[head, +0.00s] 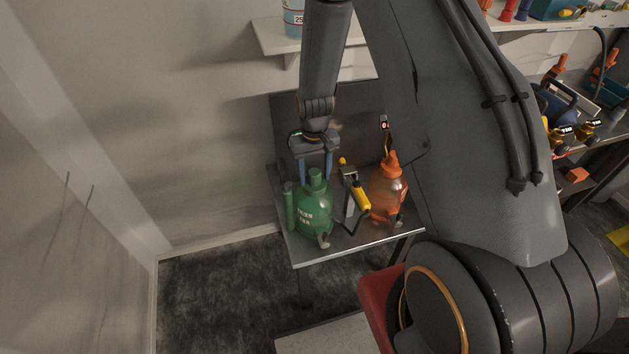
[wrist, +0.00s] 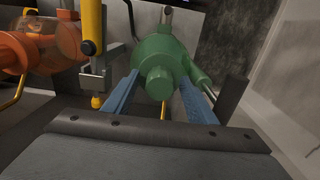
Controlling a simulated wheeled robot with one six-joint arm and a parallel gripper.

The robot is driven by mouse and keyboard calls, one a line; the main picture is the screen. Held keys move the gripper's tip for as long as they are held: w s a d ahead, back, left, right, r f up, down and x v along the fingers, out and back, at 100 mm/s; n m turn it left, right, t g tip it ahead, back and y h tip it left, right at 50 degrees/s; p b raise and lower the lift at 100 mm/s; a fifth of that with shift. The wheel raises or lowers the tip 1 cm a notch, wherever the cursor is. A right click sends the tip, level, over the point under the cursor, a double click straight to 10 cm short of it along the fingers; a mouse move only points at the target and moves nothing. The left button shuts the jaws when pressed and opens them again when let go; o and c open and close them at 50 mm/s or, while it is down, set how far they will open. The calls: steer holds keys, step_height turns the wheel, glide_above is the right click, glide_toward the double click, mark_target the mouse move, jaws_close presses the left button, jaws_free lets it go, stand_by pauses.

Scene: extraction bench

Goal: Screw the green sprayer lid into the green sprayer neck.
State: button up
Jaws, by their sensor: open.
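The green sprayer (head: 313,213) stands on the bench at the left, its cap-like green top (head: 315,177) on the neck. In the wrist view the green sprayer (wrist: 165,50) fills the upper middle, with the green lid (wrist: 158,83) facing me. My gripper (head: 316,170) hangs above and behind it, its blue fingers open. In the wrist view my gripper (wrist: 155,97) has one finger on each side of the lid, apart from each other. I cannot tell whether the fingers touch it, or how far the lid is seated.
An orange sprayer (head: 387,190) stands to the right on the bench (head: 345,246). A yellow-handled clamp (head: 358,193) is between the sprayers, close to my gripper in the wrist view (wrist: 92,30). A wall shelf (head: 268,38) is above, and a wall at left.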

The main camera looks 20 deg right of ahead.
steer(key=n, duration=0.5)
steer(key=shift+n, duration=0.4)
steer(key=n, duration=0.6)
steer(key=c, duration=1.2)
steer(key=m, duration=0.3)
steer(key=o, duration=1.2)
steer(key=shift+m, duration=0.4)
steer(key=shift+r, duration=0.1)
